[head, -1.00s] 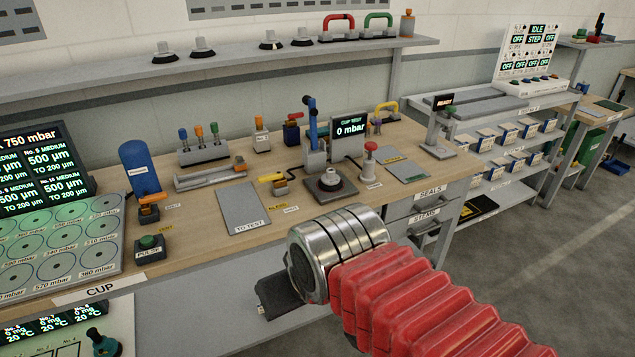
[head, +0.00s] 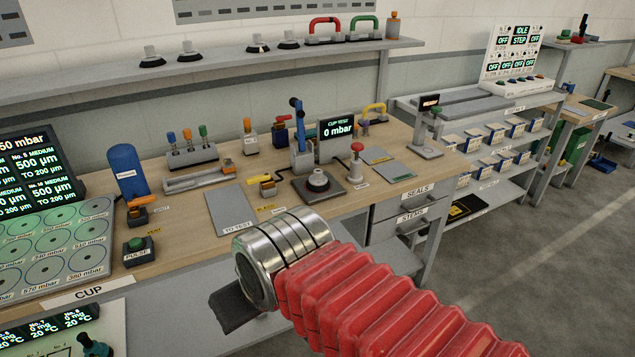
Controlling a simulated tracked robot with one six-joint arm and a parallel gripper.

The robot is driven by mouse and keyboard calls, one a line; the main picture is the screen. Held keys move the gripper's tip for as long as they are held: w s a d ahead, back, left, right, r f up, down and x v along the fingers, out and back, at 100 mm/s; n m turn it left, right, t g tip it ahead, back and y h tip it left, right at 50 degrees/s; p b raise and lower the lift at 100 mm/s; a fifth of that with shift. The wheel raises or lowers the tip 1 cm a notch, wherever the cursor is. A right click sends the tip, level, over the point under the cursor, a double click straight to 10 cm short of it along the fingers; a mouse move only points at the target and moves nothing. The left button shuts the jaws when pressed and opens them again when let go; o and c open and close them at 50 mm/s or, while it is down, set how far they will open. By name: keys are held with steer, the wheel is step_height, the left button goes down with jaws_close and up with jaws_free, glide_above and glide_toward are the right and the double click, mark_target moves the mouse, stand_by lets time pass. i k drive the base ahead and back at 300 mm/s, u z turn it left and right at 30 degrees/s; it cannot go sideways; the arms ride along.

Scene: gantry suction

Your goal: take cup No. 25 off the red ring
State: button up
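I cannot make out a number 25 on any cup, and I see no clear red ring. A grey cup-like part (head: 318,181) sits on a dark square plate in front of the cup test display (head: 337,128). Several dark-rimmed cups, one of them (head: 188,52) near the left, stand on the upper shelf. My arm comes in from the lower right with a red bellows and a metal wrist. My gripper (head: 232,308) shows only as a dark finger below the wrist, in front of the bench. Whether it is open or shut is hidden.
The wooden bench (head: 190,228) carries a grey "to test" pad (head: 232,209), a blue cylinder (head: 127,170), a green pulse button (head: 136,247) and a red-topped post (head: 356,160). Drawers (head: 410,208) are below its right end. Open floor (head: 540,240) lies to the right.

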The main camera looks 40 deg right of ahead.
mark_target(319, 181)
steer(key=i, duration=1)
